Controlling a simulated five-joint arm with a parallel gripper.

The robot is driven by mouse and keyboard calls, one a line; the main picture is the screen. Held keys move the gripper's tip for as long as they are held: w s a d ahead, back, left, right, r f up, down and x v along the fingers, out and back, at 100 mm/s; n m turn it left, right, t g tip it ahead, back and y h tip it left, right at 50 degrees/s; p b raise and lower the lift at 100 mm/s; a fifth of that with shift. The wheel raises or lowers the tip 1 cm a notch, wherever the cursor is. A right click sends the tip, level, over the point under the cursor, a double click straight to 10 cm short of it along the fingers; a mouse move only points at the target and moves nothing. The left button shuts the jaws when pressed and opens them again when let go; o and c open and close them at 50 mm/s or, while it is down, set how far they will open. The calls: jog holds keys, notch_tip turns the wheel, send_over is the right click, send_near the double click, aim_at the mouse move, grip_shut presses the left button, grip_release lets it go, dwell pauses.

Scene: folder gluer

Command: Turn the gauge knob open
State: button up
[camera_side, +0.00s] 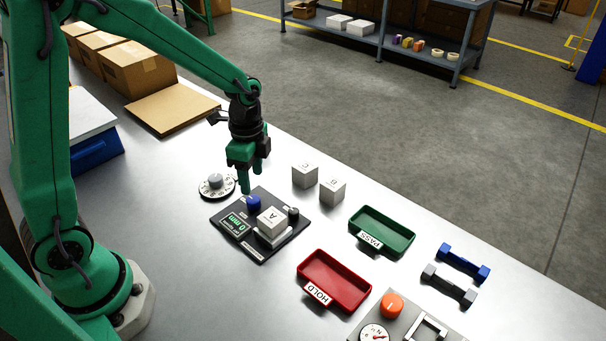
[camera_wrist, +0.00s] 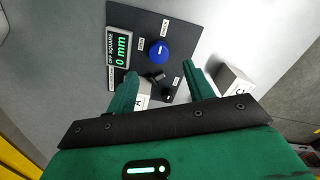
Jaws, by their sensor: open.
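The gauge is a dark plate (camera_side: 228,215) on the steel table, with a green-lit display (camera_side: 236,224) reading 0 mm. Its blue round knob (camera_side: 253,203) stands at the plate's far edge; in the wrist view the blue knob (camera_wrist: 159,52) has a short white mark on top and small labels around it. A white box marked A (camera_side: 271,219) sits on the gauge, mostly hidden behind a finger in the wrist view. My gripper (camera_side: 253,180) points down above the knob's side of the plate. Its green fingers (camera_wrist: 162,82) are apart with nothing held, and the knob lies beyond their tips.
A small dark knob (camera_side: 293,212) is on the gauge's right. Two white boxes (camera_side: 305,175) stand behind it. A dial (camera_side: 217,184) sits to the left. A green PASS tray (camera_side: 382,230) and a red HOLD tray (camera_side: 335,280) lie to the right, with bare table between.

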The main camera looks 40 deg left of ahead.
aim_at(254, 199)
jog(key=shift+s+f, duration=0.1)
jog(key=shift+f, duration=3.35)
jog(key=c, duration=1)
